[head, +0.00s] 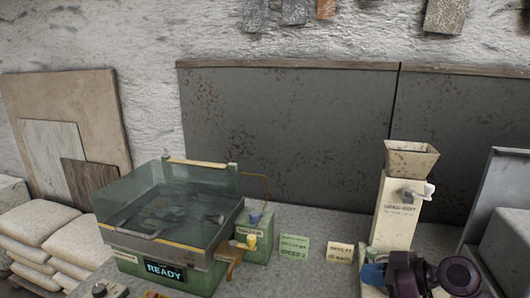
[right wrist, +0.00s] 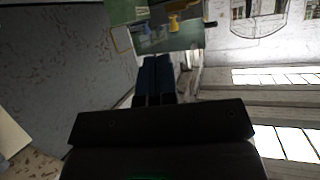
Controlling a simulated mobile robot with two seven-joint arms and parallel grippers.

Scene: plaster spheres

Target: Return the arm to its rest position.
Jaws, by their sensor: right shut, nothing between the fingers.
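My right arm (head: 435,278) shows at the lower right of the head view, dark purple and black. Its gripper (head: 374,273) has blue fingers and points left, in front of the foot of the cream dispenser. In the right wrist view the two dark blue fingers of this gripper (right wrist: 157,75) lie side by side, shut, with nothing seen between them. My left gripper is not in view.
A cream dispenser (head: 398,212) with a hopper stands close behind my right gripper. A green machine (head: 165,215) with a glass lid and a "READY" display stands left. Small label cards (head: 295,248) stand between them. A grey block (head: 508,240) is at right.

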